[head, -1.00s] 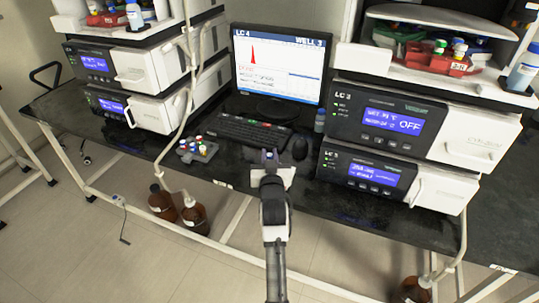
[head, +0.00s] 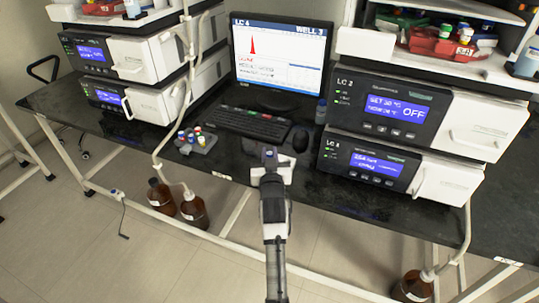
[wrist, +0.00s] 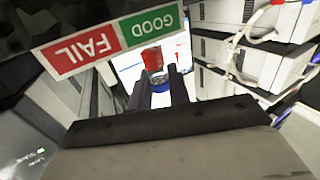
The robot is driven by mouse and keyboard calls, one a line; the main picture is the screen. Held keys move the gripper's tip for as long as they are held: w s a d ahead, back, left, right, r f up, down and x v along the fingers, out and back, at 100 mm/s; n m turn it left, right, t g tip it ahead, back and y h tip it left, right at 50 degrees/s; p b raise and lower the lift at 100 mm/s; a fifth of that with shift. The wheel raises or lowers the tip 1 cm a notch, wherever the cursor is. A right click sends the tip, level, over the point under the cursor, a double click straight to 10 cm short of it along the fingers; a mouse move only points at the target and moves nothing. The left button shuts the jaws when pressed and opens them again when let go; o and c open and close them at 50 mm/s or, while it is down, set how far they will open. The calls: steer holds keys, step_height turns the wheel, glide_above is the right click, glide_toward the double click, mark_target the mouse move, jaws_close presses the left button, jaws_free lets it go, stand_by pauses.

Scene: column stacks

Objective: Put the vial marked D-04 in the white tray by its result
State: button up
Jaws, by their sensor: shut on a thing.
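My gripper (head: 270,157) is raised in front of the black bench, just short of the mouse. In the wrist view its two dark fingers (wrist: 160,90) are shut on a small vial (wrist: 159,82) with a blue part showing between them. I cannot read the vial's mark. A red patch shows just beyond it, and I cannot tell whether it belongs to the vial or the screen. The monitor (head: 277,60) reads LC 4 and WELL 3, with one tall red peak. A red FAIL and green GOOD label (wrist: 110,40) shows upside down in the wrist view. I cannot make out the white tray for certain.
A grey rack (head: 196,143) with several coloured-cap vials stands left of the keyboard (head: 254,123). Stacked instruments flank the monitor, including LC 2 (head: 480,128) at right. A red rack (head: 440,46) of vials sits above it. Brown bottles (head: 194,211) stand on the floor.

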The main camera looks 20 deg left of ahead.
steer(key=shift+f+b, duration=0.8)
steer(key=shift+f, duration=0.35)
stand_by(0.5)
steer(key=o, duration=0.8)
steer(key=shift+o, duration=0.2)
steer(key=shift+s, duration=0.1)
